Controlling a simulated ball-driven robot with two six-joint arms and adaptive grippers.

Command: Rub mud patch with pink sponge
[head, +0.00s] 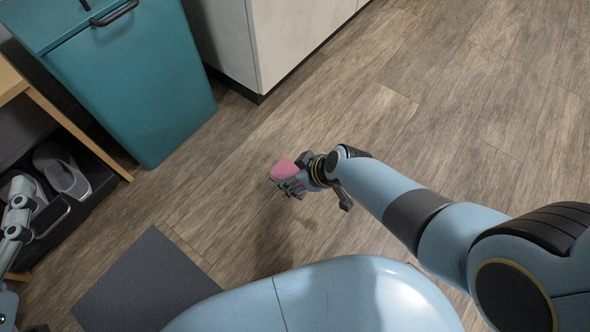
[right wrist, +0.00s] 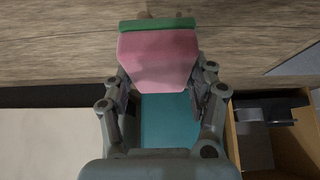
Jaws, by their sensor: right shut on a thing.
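My right gripper (head: 287,180) is shut on the pink sponge (head: 283,169) and holds it over the wooden floor. In the right wrist view the pink sponge (right wrist: 158,62) sits between the two fingers, with a green layer (right wrist: 158,25) along its far edge. I cannot make out a clear mud patch. A faint darker smudge shows on the floor just below the gripper in the head view, and it may be a shadow. Part of my left arm shows at the left edge, where its gripper (head: 20,190) is too unclear to read.
A teal bin (head: 135,85) and a pale cabinet (head: 285,35) stand at the back. A shoe rack with grey shoes (head: 62,170) is at the left. A dark grey mat (head: 145,285) lies at the lower left. The wooden floor (head: 470,90) is clear at the right.

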